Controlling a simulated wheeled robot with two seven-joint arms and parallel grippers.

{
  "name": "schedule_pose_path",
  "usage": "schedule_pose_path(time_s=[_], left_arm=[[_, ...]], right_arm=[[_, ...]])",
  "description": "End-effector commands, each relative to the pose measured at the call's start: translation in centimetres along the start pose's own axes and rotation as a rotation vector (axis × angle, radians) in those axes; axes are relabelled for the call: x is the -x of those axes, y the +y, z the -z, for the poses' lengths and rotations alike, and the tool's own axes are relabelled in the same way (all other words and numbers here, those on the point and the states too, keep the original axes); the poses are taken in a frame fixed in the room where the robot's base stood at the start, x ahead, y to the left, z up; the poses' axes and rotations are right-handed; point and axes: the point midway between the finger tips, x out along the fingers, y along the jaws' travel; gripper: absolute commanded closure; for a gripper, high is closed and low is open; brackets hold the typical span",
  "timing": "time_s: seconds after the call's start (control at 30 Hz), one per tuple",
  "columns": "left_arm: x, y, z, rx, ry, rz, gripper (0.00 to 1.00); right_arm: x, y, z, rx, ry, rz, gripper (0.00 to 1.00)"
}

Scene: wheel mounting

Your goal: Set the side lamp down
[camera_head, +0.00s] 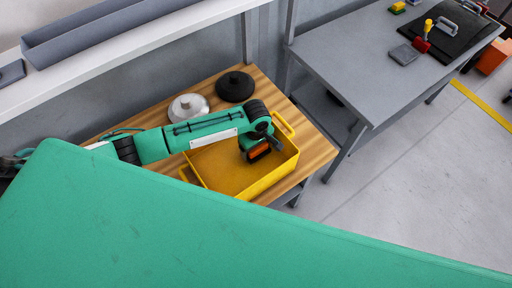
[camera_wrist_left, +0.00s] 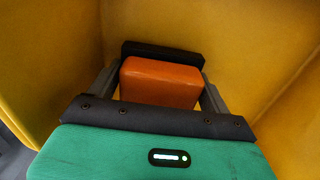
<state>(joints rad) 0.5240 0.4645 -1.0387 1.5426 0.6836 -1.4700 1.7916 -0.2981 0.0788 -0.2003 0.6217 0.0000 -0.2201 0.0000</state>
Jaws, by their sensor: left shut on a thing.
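The side lamp is an orange block with a black base. In the head view the side lamp (camera_head: 259,151) is inside the yellow bin (camera_head: 224,193), near its right end. My left gripper (camera_head: 265,147) reaches down into the bin and is shut on the lamp. In the left wrist view the lamp's orange face (camera_wrist_left: 160,82) sits between the two dark fingers of my left gripper (camera_wrist_left: 158,88), with yellow bin walls around it. I cannot tell whether the lamp touches the bin floor. My right gripper is not in view.
The bin stands on a wooden table (camera_head: 313,148). A silver round part (camera_head: 188,107) and a black round part (camera_head: 235,86) lie behind it. A grey table (camera_head: 370,70) with tools stands at the right. The bin floor left of the gripper looks clear.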

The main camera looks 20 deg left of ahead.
Motion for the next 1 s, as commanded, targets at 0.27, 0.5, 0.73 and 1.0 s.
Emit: schedule_pose_path(time_s=[0.27, 0.5, 0.73, 1.0], left_arm=[[-1.2, 0.0, 0.0, -0.001, 0.001, -0.002, 0.44], [-1.4, 0.0, 0.0, 0.0, 0.001, -0.002, 0.15], [-1.4, 0.0, 0.0, 0.0, 0.001, -0.002, 0.0], [0.2, 0.1, 0.1, 0.0, 0.0, -0.004, 0.0]], right_arm=[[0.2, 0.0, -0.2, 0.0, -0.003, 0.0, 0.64], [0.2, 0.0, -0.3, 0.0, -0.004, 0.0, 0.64], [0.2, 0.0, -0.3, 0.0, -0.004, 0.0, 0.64], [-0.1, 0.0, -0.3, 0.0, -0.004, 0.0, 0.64]])
